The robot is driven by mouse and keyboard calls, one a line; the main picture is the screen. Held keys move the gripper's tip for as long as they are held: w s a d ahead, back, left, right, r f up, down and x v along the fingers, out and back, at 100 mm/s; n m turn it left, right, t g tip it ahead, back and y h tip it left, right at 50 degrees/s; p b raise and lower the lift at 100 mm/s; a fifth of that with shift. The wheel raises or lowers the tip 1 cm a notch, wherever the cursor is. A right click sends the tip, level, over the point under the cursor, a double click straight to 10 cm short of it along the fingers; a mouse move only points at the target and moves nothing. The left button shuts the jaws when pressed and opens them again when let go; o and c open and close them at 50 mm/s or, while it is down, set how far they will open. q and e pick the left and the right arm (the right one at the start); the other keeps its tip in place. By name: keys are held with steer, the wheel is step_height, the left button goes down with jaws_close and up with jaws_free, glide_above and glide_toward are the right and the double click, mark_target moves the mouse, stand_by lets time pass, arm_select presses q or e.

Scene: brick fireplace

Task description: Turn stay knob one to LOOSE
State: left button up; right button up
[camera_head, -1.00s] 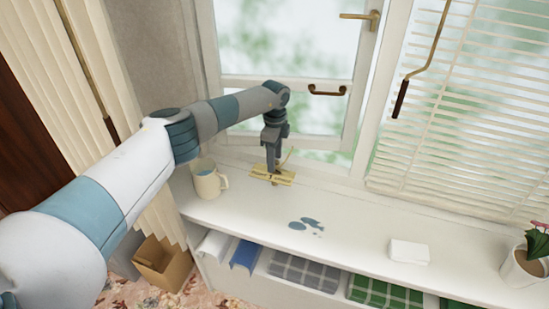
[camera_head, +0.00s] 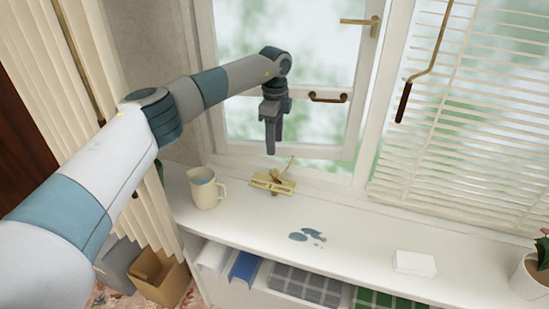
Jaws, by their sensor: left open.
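The stay knob (camera_head: 276,174) is a small brass piece on a brass label plate (camera_head: 272,185) on the white sill, below the window. A thin brass stay arm rises from it toward the window. The plate carries dark lettering too small to read surely. My left gripper (camera_head: 271,150) points down above the knob, apart from it, with nothing seen between its fingers. The fingers overlap from this angle. My right gripper is out of view.
A cream mug (camera_head: 207,192) stands left of the plate. A potted plant (camera_head: 530,272) stands far right. A crank (camera_head: 412,80) hangs before the blinds.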

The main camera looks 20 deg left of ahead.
arm_select(q)
step_height(320, 180, up, 6)
steer(key=b, duration=0.1)
steer(key=shift+r+b, duration=0.25)
steer(key=shift+b, duration=0.05)
stand_by(0.3)
